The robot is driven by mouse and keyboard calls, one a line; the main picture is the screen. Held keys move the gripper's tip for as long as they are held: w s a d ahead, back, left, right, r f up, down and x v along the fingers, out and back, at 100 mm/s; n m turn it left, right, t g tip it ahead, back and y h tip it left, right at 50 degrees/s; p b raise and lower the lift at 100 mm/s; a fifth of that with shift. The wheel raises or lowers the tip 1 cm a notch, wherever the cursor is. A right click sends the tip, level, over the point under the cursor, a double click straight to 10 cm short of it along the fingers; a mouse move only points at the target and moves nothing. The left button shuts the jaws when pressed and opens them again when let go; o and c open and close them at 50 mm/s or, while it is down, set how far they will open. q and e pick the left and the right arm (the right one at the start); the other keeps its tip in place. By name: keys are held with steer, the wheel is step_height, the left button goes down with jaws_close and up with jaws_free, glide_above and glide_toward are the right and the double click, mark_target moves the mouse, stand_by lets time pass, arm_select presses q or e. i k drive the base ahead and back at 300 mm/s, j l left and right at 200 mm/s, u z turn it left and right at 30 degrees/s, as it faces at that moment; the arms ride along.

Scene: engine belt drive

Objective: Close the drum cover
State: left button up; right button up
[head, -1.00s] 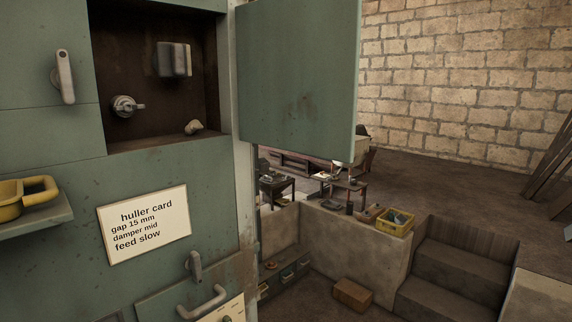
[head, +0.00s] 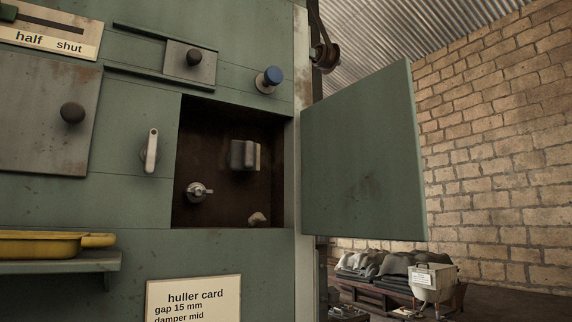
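The drum cover seems to be the flat green door (head: 362,155) at the right of the machine, though no label says so. It stands swung open on the right side of a square dark recess (head: 222,120). Inside the recess are a grey block (head: 244,155), a metal knob with a short lever (head: 199,193) and a small pale lump (head: 257,218). A grey latch handle (head: 151,150) sits on the panel left of the recess. Neither of my grippers shows in the head view.
A blue-topped knob (head: 269,79) and a slide plate with a black knob (head: 190,61) sit above the recess. A yellow pan (head: 42,244) rests on a shelf (head: 62,265) at lower left. A huller card (head: 193,300) is below. Sacks (head: 392,265) lie beyond the door.

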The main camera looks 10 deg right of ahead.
mark_target(362, 176)
steer(key=i+l+u, duration=0.1)
steer(key=l+u, duration=0.6)
steer(key=l, duration=0.25)
steer(key=l+u, duration=0.35)
steer(key=k+l, duration=0.05)
steer(key=l, duration=0.05)
